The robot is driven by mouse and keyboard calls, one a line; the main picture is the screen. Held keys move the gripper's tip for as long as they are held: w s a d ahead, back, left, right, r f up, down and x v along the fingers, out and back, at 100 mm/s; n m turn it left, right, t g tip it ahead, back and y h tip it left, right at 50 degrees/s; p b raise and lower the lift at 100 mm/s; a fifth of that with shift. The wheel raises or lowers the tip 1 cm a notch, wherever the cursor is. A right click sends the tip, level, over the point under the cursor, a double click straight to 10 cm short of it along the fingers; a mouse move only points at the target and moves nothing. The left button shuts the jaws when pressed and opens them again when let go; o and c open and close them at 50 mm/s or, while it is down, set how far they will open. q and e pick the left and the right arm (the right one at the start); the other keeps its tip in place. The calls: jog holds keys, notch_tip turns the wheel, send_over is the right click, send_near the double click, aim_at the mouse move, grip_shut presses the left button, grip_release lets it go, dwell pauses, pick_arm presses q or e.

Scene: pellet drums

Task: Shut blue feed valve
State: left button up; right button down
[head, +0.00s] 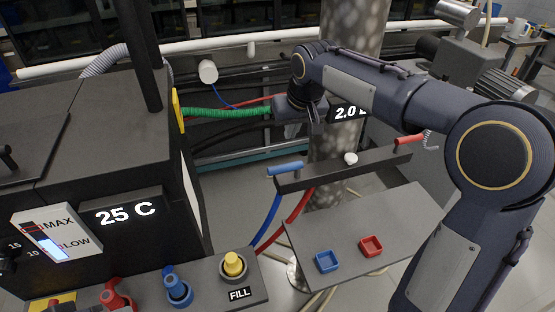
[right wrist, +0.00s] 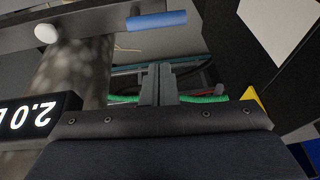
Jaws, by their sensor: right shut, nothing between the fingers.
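A blue lever handle (head: 285,168) lies sideways at the left end of a dark bar (head: 345,169), with a blue hose (head: 267,222) below it. The handle also shows in the right wrist view (right wrist: 157,21), beyond my fingertips. My right gripper (head: 316,128) is shut and empty, behind and above the bar in the head view, apart from the handle. Its closed fingers show in the right wrist view (right wrist: 158,68). A second blue valve-like knob (head: 177,287) stands on the front panel. My left gripper is out of view.
A red lever (head: 409,139) is at the bar's right end, with a white knob (head: 351,158) between. A green coiled hose (head: 225,113) runs behind. The dark machine (head: 90,150) fills the left.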

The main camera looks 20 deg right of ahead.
aim_at(285, 168)
jog(key=shift+h, duration=0.3)
jog(key=w, duration=0.1)
jog(key=w+a, duration=0.1)
jog(key=w+a+f, duration=0.1)
jog(key=w, duration=0.1)
jog(key=shift+a, duration=0.15)
notch_tip(285, 168, down, 10)
jog(key=shift+w+r+p, duration=0.1)
jog(key=shift+p, duration=1.15)
jog(key=shift+s, duration=0.3)
jog(key=shift+f, duration=0.2)
jog(key=shift+s, duration=0.1)
